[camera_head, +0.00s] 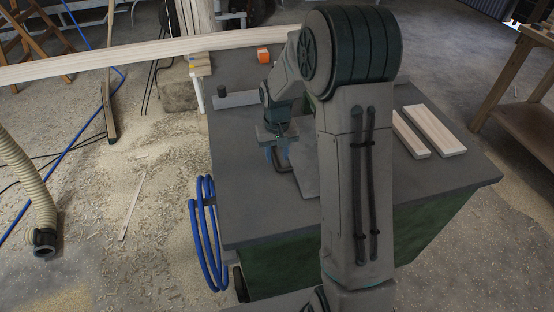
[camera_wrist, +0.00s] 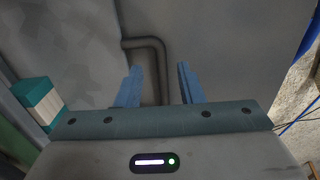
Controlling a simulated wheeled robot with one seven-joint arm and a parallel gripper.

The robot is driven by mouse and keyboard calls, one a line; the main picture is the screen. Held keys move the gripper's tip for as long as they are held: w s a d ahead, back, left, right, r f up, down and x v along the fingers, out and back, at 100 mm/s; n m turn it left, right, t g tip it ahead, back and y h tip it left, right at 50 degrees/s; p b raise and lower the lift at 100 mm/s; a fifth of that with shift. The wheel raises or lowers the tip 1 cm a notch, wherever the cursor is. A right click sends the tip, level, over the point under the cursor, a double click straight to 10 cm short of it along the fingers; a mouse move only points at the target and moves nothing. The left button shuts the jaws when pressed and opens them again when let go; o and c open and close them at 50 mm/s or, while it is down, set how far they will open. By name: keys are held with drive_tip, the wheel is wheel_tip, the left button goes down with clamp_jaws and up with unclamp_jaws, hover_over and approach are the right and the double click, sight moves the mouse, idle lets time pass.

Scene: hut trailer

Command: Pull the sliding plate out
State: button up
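The sliding plate (camera_head: 306,168) is a flat grey panel on the grey worktable, partly hidden behind my arm. A dark bent handle (camera_head: 283,165) lies at its left side. The handle also shows in the wrist view as a dark bent bar (camera_wrist: 150,44). My gripper (camera_head: 278,157) points down over the handle. In the wrist view my gripper (camera_wrist: 158,67) has its two blue fingers spread, with the lower part of the bar between them in the picture. A gap shows on both sides of the bar. I cannot tell whether a finger touches it.
The grey worktable (camera_head: 250,225) has a green base. Two pale boards (camera_head: 433,130) lie on its right side. An orange object (camera_head: 263,55) is at the back. Blue hose loops (camera_head: 207,232) hang at the left edge. A wooden bench (camera_head: 520,95) stands at the right.

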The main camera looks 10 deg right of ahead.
drive_tip(key=shift+f, duration=1.45)
